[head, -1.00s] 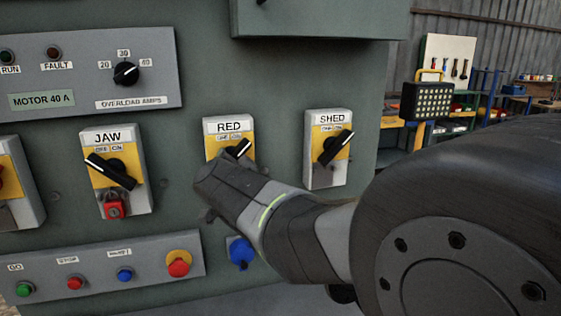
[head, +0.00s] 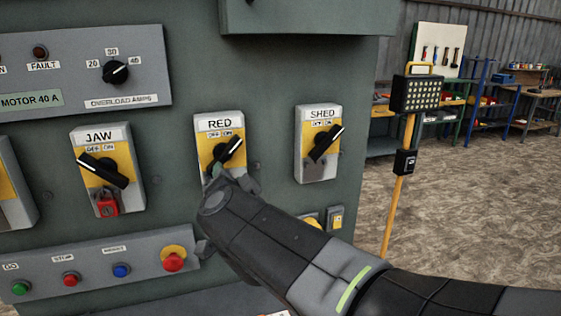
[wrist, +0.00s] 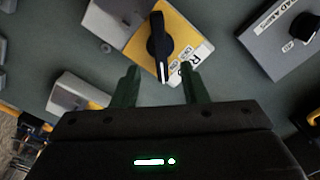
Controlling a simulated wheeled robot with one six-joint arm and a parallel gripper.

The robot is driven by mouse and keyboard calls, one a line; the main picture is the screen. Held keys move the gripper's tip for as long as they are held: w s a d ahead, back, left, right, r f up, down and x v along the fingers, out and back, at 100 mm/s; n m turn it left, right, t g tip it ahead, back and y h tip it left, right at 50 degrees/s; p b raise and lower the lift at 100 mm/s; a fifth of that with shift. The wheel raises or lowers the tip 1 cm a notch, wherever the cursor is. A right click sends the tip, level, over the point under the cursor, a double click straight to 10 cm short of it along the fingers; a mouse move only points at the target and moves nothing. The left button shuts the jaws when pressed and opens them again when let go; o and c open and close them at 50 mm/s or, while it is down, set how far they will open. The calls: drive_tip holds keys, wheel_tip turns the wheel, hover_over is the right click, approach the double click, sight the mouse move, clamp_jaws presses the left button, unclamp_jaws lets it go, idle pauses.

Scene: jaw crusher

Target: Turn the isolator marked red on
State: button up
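The RED isolator (head: 202,160) is a grey box with a yellow face and a black rotary handle (head: 228,152), on the green panel. The handle's white-marked end points up and right, toward the ON label. The wrist view shows the handle (wrist: 157,38) upright in the picture, its white mark low by the labels. My gripper (head: 226,178) is just below this handle and covers the box's lower part. In the wrist view my gripper (wrist: 160,82) is open and empty, its fingers apart, with the handle's marked end just beyond the gap between them. I see no contact.
The JAW isolator (head: 128,142), with a red padlock (head: 107,203), is left; the SHED isolator (head: 313,171) is right. A button strip (head: 45,278) runs below, an overload panel (head: 140,82) above left. A lamp stand (head: 398,190) stands at right on open floor.

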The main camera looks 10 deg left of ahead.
sight(223, 160)
drive_tip(key=p+v, duration=0.1)
drive_tip(key=v, duration=0.3)
drive_tip(key=shift+w+a, duration=0.1)
idle(0.3)
drive_tip(key=b+x, duration=0.3)
drive_tip(key=x, duration=1)
drive_tip(key=shift+w+a+b, duration=0.15)
drive_tip(key=shift+w+b, duration=0.2)
drive_tip(key=shift+s, duration=0.1)
